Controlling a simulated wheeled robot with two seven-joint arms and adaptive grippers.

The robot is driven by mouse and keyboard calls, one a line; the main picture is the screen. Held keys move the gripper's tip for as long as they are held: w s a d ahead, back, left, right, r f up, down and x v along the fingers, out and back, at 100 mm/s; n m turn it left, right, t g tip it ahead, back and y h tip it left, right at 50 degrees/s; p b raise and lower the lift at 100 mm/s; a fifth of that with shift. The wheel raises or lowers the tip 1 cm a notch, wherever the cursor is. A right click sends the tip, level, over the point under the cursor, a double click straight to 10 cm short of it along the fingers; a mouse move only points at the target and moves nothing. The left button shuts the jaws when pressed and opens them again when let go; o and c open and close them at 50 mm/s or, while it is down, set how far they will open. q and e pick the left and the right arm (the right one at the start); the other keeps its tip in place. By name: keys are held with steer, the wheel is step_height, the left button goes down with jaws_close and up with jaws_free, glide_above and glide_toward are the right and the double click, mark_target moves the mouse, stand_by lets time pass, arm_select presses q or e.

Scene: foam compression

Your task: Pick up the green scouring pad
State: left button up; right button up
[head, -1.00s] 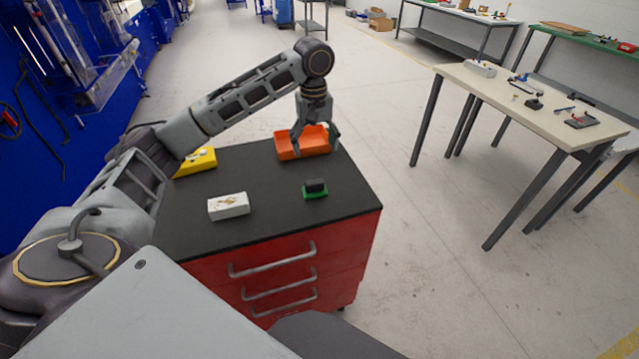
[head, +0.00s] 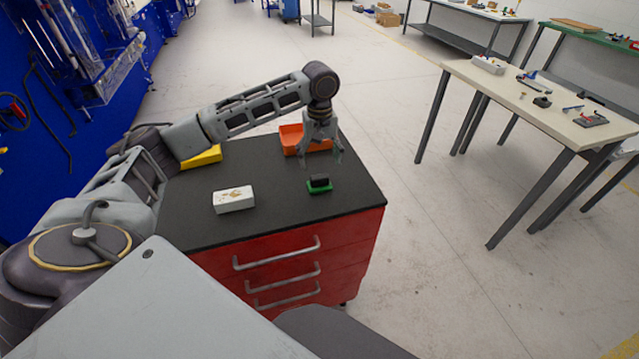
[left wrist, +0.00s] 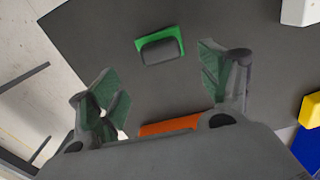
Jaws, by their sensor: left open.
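The green scouring pad (head: 320,189) lies on the black top of the red drawer cabinet, with a dark block (head: 319,181) on top of it. In the left wrist view the green pad (left wrist: 141,45) shows as a rim around the dark block (left wrist: 160,50). My left gripper (head: 321,162) is open and empty, above the cabinet top and a little behind the pad. In the left wrist view its two fingers (left wrist: 160,92) are spread wide, and the pad lies ahead of the gap between them. My right gripper is not in view.
An orange tray (head: 291,140) stands behind my left gripper. A white box (head: 234,200) and a yellow item (head: 203,158) lie to the left on the cabinet top (head: 275,227). A beige table (head: 545,105) with small parts stands at the right, apart from the cabinet.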

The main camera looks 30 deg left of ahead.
mark_target(319, 177)
arm_select(q)
steer(key=shift+f, duration=1)
steer(key=shift+f, duration=0.1)
steer(key=shift+s+d+f, duration=0.1)
steer(key=shift+s+f, duration=0.05)
steer(key=shift+f, duration=1.1)
steer(key=shift+s+d+f, duration=0.1)
steer(key=shift+s+f, duration=0.05)
steer(key=shift+f, duration=1.1)
steer(key=c, duration=1.1)
